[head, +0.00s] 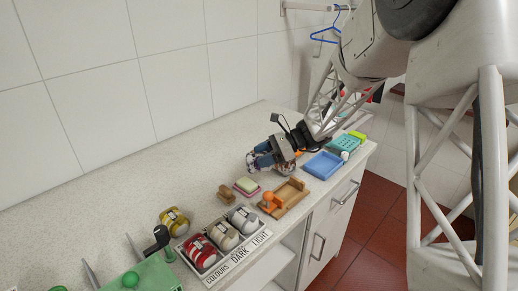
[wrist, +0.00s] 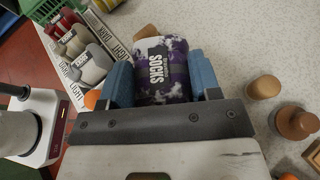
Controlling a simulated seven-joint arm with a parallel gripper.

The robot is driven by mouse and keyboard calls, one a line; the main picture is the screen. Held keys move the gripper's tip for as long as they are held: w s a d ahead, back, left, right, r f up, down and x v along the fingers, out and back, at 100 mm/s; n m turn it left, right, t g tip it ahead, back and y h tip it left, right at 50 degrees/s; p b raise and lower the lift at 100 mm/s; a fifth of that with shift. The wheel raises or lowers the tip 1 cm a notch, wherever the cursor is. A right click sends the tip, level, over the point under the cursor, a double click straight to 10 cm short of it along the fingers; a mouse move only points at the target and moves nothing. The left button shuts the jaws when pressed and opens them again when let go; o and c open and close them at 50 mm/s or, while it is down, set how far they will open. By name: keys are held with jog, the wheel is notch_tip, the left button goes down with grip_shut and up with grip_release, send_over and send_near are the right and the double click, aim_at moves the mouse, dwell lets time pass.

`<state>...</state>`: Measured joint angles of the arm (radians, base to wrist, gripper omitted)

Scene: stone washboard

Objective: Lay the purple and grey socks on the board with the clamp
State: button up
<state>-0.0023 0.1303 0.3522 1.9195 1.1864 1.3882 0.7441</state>
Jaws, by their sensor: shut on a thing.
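My gripper (head: 264,160) is above the counter in the head view, over the area behind the wooden board. Its blue fingers also show in the wrist view (wrist: 163,82). They are shut on the purple and grey socks (wrist: 163,65), a rolled bundle marked SOCKS with purple and white patches. The wooden board (head: 294,190) lies at the counter's front edge, with an orange clamp (head: 271,202) at its left end. The board appears empty. In the wrist view my gripper hides most of the board; only a bit of orange (wrist: 92,98) shows left of the fingers.
A sorting tray (head: 256,241) marked COLOURS, DARK and LIGHT holds red, beige and grey sock bundles. A yellow bundle (head: 174,219) lies behind it.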

jog(key=s+d+f+n+g+h, duration=0.1)
jog(key=s+d+n+g+h, duration=0.2)
jog(key=d+n+g, duration=0.4)
jog(key=shift+s+d+h, duration=0.4)
jog(key=shift+s+d, duration=0.25)
jog(key=shift+s, duration=0.15)
jog(key=shift+f, duration=0.25)
jog(key=shift+f, duration=2.85)
jog(key=o, duration=1.1)
jog(key=shift+v, duration=3.9)
